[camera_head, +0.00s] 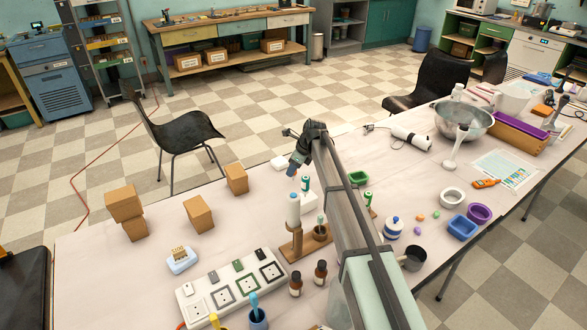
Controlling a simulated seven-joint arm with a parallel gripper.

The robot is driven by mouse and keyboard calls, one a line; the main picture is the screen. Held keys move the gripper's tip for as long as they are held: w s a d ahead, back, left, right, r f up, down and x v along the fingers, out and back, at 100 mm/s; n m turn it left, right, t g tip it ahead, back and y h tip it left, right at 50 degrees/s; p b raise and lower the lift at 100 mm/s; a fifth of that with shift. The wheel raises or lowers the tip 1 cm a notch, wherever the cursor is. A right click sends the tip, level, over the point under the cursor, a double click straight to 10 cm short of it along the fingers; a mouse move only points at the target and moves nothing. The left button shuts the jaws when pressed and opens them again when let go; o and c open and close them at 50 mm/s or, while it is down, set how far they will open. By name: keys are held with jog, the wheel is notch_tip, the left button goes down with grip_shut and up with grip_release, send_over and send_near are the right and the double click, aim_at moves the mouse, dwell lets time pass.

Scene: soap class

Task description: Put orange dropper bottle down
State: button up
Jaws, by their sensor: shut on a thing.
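My gripper (294,168) is above the table, behind and above the wooden stand (292,247). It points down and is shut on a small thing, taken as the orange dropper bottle. The fingers and the view angle mostly hide that thing, and its colour cannot be made out. Two brown bottles with dark caps stand upright at the front, a left one (295,284) and a right one (320,272). A white bottle with a blue top (293,209) shows at the wooden stand, below my gripper.
A white board with square frames (233,290) lies left of the brown bottles. Several cardboard boxes (199,214) stand at left. A dark cup (414,258), a blue-and-white jar (394,227) and small bowls are at right. Bare table (110,275) shows at the left front.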

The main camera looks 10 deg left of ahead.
jog(key=shift+f, duration=0.1)
jog(key=o, duration=1)
jog(key=v, duration=1.2)
